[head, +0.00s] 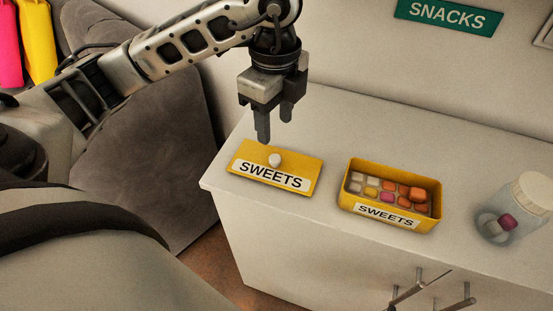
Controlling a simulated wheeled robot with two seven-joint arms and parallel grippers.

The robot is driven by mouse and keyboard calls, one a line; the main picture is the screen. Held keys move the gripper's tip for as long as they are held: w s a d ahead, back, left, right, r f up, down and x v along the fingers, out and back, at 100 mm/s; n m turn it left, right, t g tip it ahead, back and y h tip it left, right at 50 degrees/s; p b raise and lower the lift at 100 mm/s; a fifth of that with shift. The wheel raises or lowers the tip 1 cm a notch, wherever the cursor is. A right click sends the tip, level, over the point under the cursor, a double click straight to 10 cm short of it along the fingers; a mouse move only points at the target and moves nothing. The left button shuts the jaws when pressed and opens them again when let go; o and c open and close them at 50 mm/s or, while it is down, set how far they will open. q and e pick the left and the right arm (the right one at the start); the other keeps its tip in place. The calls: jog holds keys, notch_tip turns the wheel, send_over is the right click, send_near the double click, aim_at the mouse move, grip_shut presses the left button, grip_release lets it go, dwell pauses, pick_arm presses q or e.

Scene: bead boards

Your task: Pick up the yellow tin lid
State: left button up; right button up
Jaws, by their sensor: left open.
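The yellow tin lid (300,164) lies flat on the white cabinet top near its left end. My left gripper (275,132) points down above the lid's back edge, open and empty, apart from the lid. The open yellow tin (346,201), also labelled SWEETS, stands to the right of the lid with white, yellow, pink and orange sweets inside. My right gripper is not in view.
The cabinet top (450,160) is bare behind the tin. A green SNACKS sign (448,14) hangs on the wall. A grey cushioned seat (150,155) is left of the cabinet.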

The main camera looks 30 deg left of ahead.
aim_at(275, 157)
pick_arm(q)
notch_tip(275, 157, down, 9)
jog(key=shift+w+a+r+p, duration=0.1)
jog(key=shift+p, duration=0.3)
grip_shut()
